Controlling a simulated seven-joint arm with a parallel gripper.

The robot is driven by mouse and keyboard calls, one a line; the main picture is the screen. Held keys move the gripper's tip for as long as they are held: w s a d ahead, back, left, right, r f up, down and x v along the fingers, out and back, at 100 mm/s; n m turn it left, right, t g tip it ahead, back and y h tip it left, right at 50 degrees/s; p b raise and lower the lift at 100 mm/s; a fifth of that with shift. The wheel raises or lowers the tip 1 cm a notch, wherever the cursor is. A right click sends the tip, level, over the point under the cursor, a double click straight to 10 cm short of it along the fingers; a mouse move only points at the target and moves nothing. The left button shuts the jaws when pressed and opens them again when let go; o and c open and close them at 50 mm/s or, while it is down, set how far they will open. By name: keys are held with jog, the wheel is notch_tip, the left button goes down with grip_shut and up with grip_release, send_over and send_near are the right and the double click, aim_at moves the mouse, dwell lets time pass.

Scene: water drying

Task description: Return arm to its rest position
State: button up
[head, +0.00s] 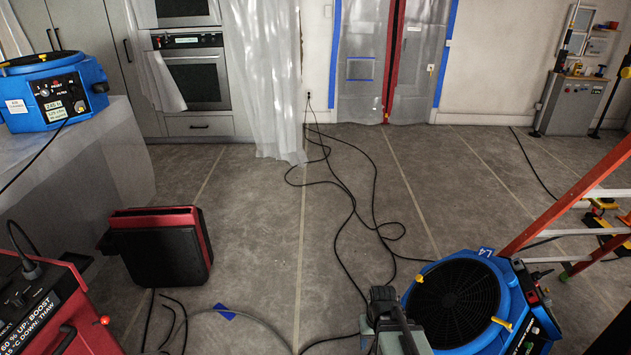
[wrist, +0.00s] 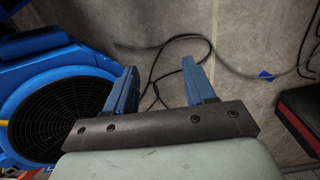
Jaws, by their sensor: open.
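My gripper shows in the wrist view (wrist: 158,82), with its two blue fingers spread apart and nothing between them. Black cables lie on the floor beyond the fingertips. In the head view my arm shows at the bottom centre, left of a blue air mover; the fingers cannot be made out there. The blue air mover (head: 462,300) has a round black grille and stands on the floor at the lower right. It also shows at the left of the wrist view (wrist: 14,84).
A red and black unit (head: 160,250) stands on the floor at left, and a red control box (head: 40,305) at lower left. A blue machine (head: 45,92) sits on the counter. An orange ladder (head: 570,195) stands at right. Cables (head: 350,205) cross the otherwise clear middle floor.

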jog(key=s+f+g, duration=0.3)
jog(key=s+f, duration=0.7)
jog(key=s, duration=0.4)
jog(key=s+f+g, duration=0.3)
jog(key=s+f, duration=0.6)
jog(key=s, duration=0.6)
jog(key=shift+f+g, duration=0.3)
jog(key=shift+f, duration=0.05)
